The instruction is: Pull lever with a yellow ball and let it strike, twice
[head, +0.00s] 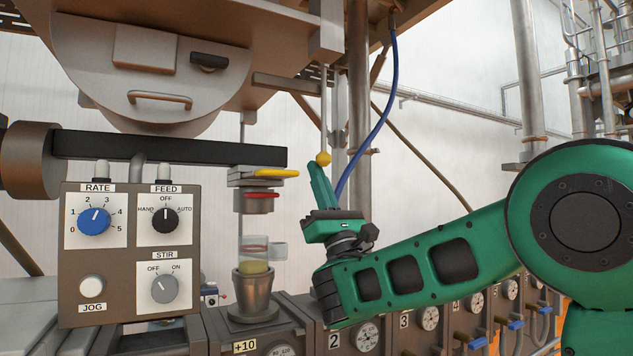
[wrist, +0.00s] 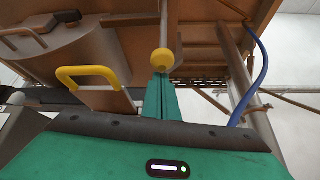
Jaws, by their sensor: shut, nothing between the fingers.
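The yellow ball (head: 323,158) hangs at the lower end of a thin upright rod (head: 323,110) that comes down from the overhead structure. My green gripper (head: 318,172) points up, its fingers shut together with their tips right below the ball. In the wrist view the ball (wrist: 163,60) sits just above the closed fingertips (wrist: 161,78). I cannot tell whether the tips touch it. Nothing is held between the fingers.
A yellow handle (head: 276,172) on a plate is left of the ball, above a clear cup (head: 255,252) and metal pot (head: 254,292). A control box (head: 130,250) stands further left. A blue cable (head: 388,100) hangs right of the rod. Gauges (head: 428,317) line the front.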

